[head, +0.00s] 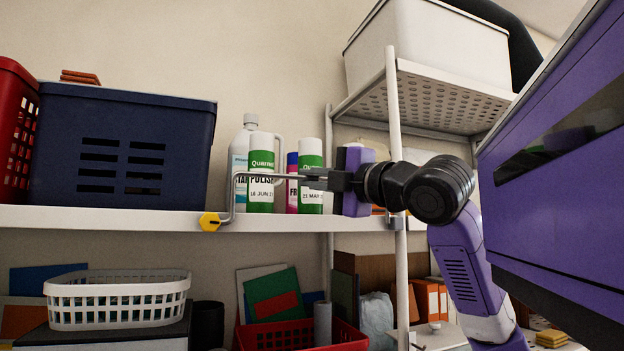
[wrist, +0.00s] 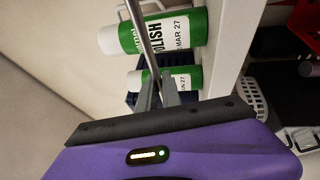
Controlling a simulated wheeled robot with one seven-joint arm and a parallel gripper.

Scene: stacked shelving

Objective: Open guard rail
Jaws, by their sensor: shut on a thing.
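The guard rail (head: 234,196) is a thin grey metal bar along the front of the middle shelf. Its left end bends down to a yellow hexagonal fitting (head: 210,222) on the shelf edge. My gripper (head: 312,180) is shut on the rail in front of the bottles, coming from the right. In the wrist view the rail (wrist: 146,32) runs down to the fingertips (wrist: 156,95). The rail's right part is hidden behind my gripper and arm, so I cannot tell how that end sits.
Several green and white bottles (head: 261,160) stand behind the rail. A dark blue basket (head: 120,148) and a red basket (head: 15,115) stand to the left. A white post (head: 393,110) rises just behind my arm. A white bin (head: 440,45) sits above, with a white basket (head: 118,300) below.

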